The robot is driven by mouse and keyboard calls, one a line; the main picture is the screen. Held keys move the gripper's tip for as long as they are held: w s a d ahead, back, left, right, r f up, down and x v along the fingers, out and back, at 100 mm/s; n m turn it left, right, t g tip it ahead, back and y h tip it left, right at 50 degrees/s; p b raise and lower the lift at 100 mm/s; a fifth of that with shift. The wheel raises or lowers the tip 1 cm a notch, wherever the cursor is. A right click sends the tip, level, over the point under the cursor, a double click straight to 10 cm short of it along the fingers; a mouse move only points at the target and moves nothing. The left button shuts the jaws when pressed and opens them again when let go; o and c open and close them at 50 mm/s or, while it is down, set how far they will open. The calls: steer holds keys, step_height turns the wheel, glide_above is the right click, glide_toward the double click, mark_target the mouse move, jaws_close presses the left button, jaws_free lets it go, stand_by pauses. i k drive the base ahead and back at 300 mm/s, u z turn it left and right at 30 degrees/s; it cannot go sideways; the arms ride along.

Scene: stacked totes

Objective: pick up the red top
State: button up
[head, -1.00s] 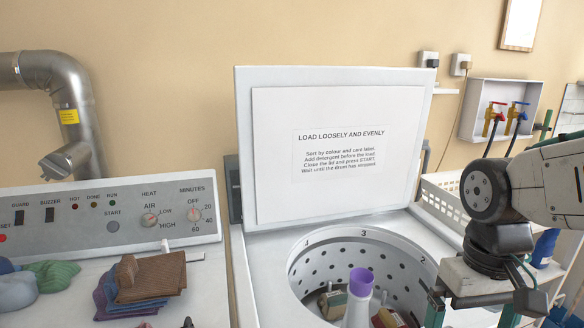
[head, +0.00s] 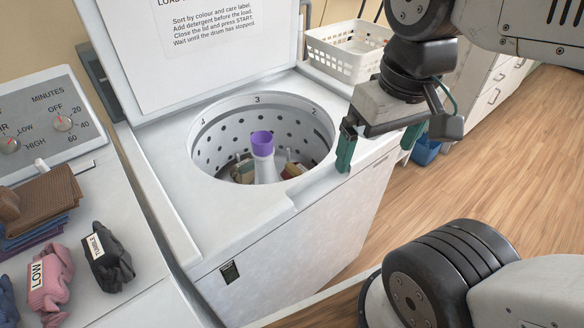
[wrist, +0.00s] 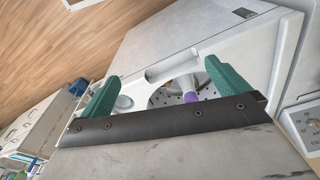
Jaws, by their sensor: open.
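I cannot make out a garment that is clearly a red top. Inside the washer drum (head: 215,135) there are several small items, among them a reddish-brown one (head: 291,171) at the right, partly hidden by the drum's rim. My gripper (head: 378,145) is open and empty, with green fingers, right of the drum opening and above the washer's front edge. The wrist view shows the open fingers (wrist: 162,82) with the drum and purple cap beyond them.
The raised lid (head: 225,65) stands behind the drum. A white basket (head: 345,68) sits behind right. Wooden floor lies at right.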

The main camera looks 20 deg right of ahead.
mark_target(292, 170)
steer(key=k, duration=0.5)
steer(key=z, duration=1.45)
steer(key=i, duration=1.3)
steer(key=u, duration=1.95)
